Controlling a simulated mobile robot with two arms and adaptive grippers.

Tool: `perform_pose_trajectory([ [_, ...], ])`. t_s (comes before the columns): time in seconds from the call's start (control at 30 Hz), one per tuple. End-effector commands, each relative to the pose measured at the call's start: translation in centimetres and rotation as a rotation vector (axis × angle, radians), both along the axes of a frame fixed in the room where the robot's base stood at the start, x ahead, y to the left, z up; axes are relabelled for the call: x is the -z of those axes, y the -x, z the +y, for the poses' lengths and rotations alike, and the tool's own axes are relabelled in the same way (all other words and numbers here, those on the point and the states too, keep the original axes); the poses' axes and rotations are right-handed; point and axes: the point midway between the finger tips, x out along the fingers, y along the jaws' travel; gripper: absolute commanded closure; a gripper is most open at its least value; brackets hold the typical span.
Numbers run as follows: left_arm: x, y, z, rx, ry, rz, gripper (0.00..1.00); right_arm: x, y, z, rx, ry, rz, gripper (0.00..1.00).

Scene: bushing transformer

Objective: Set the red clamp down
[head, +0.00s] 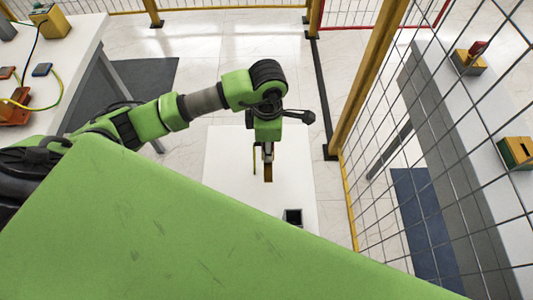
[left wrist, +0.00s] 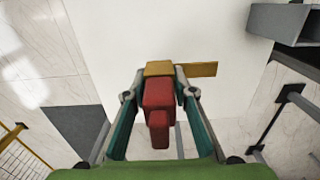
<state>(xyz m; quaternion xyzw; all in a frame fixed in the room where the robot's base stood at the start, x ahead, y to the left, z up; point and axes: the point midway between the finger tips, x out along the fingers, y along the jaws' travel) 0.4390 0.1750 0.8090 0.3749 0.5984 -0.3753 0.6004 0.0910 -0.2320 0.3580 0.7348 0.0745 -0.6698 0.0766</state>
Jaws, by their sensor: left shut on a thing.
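My left gripper (head: 268,153) points down over the white table (head: 228,165) in the head view. In the left wrist view, its two fingers close on the red clamp (left wrist: 158,98), a red block with a smaller red piece in front. A yellow block (left wrist: 158,68) sits at the clamp's far end, and a flat yellow bar (left wrist: 197,69) reaches out to the right. In the head view mostly a brownish-yellow part (head: 268,173) shows below the fingers. I cannot tell whether the clamp touches the table. My right gripper is not in view.
A dark open box (head: 292,217) stands on the white table's near right part; its grey side (left wrist: 285,22) shows in the left wrist view. Mesh fencing (head: 365,80) is on the right. Another table with cables (head: 75,60) is at the left.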

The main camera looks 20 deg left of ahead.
Motion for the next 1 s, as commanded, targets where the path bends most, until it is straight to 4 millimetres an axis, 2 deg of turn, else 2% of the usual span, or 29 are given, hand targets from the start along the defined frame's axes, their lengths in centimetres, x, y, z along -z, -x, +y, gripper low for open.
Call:
perform_pose_trajectory([
  [0.03,1.8,-0.6,0.2,-0.002,0.002,0.001,0.97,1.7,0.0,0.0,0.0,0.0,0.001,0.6],
  [0.1,2.7,-1.3,0.6,-0.001,0.002,0.001,0.97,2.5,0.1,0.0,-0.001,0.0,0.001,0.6],
  [0.47,4.4,-3.0,1.4,0.002,0.001,0.0,0.97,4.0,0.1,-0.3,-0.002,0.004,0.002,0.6],
  [0.7,7.8,-3.3,1.6,0.003,0.002,0.002,0.97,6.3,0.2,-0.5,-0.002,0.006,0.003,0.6],
  [1.0,7.8,-3.4,1.7,0.003,0.001,0.0,0.97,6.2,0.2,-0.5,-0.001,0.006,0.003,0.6],
])
